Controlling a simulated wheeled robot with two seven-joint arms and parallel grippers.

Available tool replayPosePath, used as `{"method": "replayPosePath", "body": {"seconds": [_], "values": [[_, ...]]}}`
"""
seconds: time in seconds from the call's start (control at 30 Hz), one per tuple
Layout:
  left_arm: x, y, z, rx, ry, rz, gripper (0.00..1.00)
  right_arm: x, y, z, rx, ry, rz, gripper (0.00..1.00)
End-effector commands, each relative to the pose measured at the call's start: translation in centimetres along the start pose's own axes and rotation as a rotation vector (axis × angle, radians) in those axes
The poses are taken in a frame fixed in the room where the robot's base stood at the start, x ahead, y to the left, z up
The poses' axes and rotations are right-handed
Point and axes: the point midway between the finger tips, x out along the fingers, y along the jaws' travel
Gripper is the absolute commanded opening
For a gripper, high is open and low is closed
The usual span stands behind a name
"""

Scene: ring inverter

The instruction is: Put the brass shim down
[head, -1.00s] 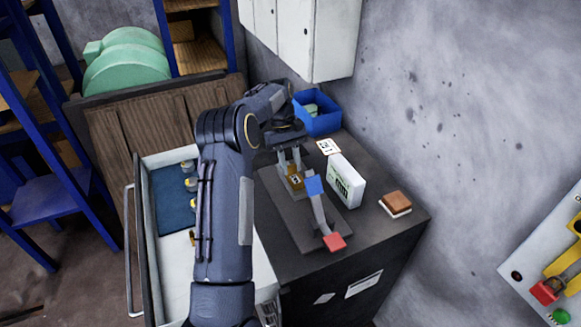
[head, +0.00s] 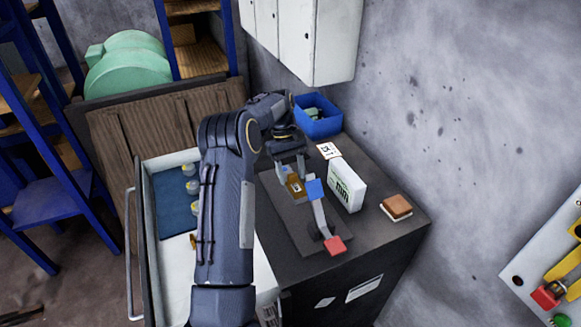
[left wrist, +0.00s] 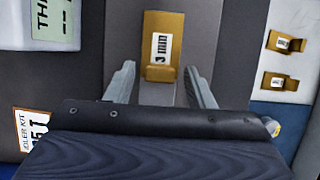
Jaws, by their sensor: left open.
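The brass shim (head: 295,187), labelled 3 mm, sits on the grey plate (head: 280,212) on the cabinet top; it also shows in the left wrist view (left wrist: 161,65). My left gripper (head: 290,172) is open just behind the shim in the head view. In the left wrist view, its fingers (left wrist: 160,85) are spread to either side of the shim's near end, with clear gaps. The gripper holds nothing. Whether the shim lies fully flat is hard to tell. My right gripper is not in view.
A lever-like part with a blue block (head: 315,189) and a red block (head: 335,245) stands close by the shim. A white box (head: 346,186), a blue bin (head: 317,117) and a brown block (head: 397,206) are nearby. The open drawer (head: 170,257) holds other brass pieces (left wrist: 285,42).

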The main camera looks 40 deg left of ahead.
Motion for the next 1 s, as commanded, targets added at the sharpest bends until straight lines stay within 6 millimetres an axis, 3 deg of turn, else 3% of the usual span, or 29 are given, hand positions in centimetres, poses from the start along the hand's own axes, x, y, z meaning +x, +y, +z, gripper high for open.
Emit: {"method": "replayPosePath", "body": {"seconds": [0.17,0.47,0.67,1.0], "values": [[-1.7,0.1,-0.1,0.0,0.005,0.003,0.49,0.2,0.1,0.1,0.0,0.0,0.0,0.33],[-7.9,0.1,0.0,0.0,0.004,0.003,0.49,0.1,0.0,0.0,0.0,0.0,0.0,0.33],[-11.2,0.1,0.4,0.0,0.0,0.0,0.49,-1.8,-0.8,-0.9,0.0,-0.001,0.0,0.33],[-12.3,0.0,0.1,0.0,0.0,0.001,0.49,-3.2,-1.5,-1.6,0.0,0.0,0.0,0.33]]}}
